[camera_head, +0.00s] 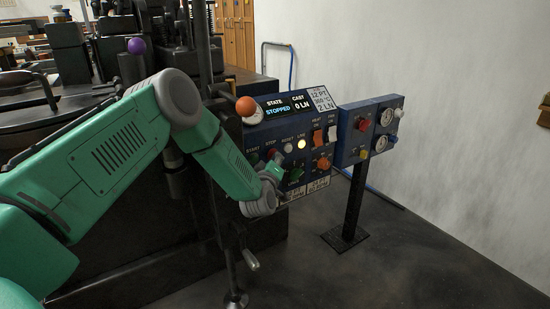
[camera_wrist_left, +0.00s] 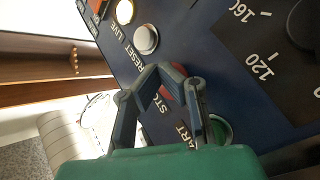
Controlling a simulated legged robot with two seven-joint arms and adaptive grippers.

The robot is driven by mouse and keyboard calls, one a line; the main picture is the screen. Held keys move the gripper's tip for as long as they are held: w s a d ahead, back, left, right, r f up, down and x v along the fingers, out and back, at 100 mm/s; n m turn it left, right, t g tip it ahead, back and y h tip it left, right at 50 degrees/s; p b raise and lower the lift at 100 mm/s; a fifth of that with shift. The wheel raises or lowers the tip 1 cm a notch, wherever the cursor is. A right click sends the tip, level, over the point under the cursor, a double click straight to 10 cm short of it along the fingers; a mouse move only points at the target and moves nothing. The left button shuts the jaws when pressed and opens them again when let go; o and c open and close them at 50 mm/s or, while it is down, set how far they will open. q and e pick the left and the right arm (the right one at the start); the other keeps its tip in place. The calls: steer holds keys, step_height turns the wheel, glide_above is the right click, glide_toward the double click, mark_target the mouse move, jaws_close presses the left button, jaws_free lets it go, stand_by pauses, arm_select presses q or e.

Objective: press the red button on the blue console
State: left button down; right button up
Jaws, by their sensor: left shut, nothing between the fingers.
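The blue console (camera_head: 262,138) stands in the middle of the head view, with a display reading STATE STOPPED and CAST 0 LN. The red button (camera_head: 271,153) sits under the STOP label, partly behind my left gripper (camera_head: 271,171). In the left wrist view the red button (camera_wrist_left: 173,84) shows between and behind the fingers of my left gripper (camera_wrist_left: 160,76). These fingers are closed and empty, with their tips over or right beside the button. I cannot tell whether they touch it. My right gripper is not in view.
A green START button (camera_wrist_left: 219,130) and a white RESET button (camera_wrist_left: 146,39) flank the red one. A lit yellow lamp (camera_head: 301,144) and orange switches are nearby. A smaller blue box (camera_head: 348,148) with a red knob stands right. Dark machinery stands behind my left arm.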

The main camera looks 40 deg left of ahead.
arm_select(q)
steer(key=shift+a+r, duration=0.2)
steer(key=shift+a, duration=0.1)
steer(key=shift+s+d, duration=0.15)
steer(key=shift+d, duration=0.1)
stand_by(0.4)
steer(key=s+d+p, duration=0.2)
steer(key=d, duration=0.3)
steer(key=shift+s+d, duration=0.15)
steer(key=shift+d, duration=0.2)
steer(key=shift+f, duration=0.1)
stand_by(0.4)
